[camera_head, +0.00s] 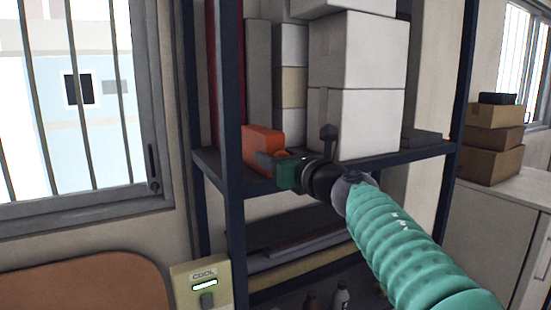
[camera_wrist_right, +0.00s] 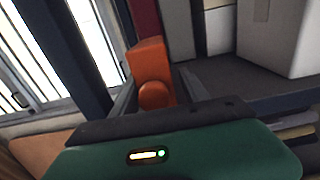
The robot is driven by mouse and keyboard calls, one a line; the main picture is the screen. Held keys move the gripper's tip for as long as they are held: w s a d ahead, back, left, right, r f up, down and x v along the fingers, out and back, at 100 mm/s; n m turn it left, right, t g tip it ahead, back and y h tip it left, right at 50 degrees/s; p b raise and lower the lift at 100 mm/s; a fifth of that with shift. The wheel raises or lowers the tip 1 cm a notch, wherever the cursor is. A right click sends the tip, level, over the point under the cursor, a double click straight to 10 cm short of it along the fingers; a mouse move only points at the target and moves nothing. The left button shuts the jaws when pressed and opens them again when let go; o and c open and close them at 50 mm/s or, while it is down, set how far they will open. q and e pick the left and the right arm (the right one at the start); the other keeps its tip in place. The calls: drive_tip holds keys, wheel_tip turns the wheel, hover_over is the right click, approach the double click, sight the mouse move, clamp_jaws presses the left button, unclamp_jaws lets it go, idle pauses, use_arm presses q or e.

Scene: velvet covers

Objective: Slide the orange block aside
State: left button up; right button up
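The orange block (camera_head: 262,142) stands upright at the left end of the dark shelf (camera_head: 395,155), near the shelf's left post. A rounded orange part sticks out from its front. In the right wrist view the orange block (camera_wrist_right: 147,55) is straight ahead, with the rounded part low on it. My right gripper (camera_head: 292,150) is in front of the block and open. In the right wrist view its two fingers (camera_wrist_right: 155,90) lie apart on either side of the rounded part. I cannot tell whether they touch it. My left gripper is not in view.
White boxes (camera_head: 357,50) are stacked on the shelf right of the block. Grey and red upright items stand behind it. A lower shelf holds flat stacked items (camera_head: 300,250). A panel marked COOL (camera_head: 202,283) is at lower left. Cardboard boxes (camera_head: 492,140) sit on a cabinet at right.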

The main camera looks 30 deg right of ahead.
drive_tip(key=shift+s+a, duration=0.1)
drive_tip(key=shift+s, duration=0.05)
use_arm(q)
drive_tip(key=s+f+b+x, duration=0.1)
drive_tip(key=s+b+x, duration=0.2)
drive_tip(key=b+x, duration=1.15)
use_arm(e)
drive_tip(key=s, duration=2.1)
drive_tip(key=w+p, duration=1.7)
drive_tip(key=shift+a+r, duration=0.2)
drive_tip(key=shift+a, duration=0.05)
drive_tip(key=shift+s+r, duration=0.15)
drive_tip(key=shift+s, duration=0.25)
drive_tip(key=c, duration=0.5)
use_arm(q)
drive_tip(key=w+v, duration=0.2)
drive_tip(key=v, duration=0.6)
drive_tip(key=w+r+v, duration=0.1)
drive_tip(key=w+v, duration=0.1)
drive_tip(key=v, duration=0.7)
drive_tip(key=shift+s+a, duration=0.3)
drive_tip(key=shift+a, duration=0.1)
use_arm(e)
clamp_jaws()
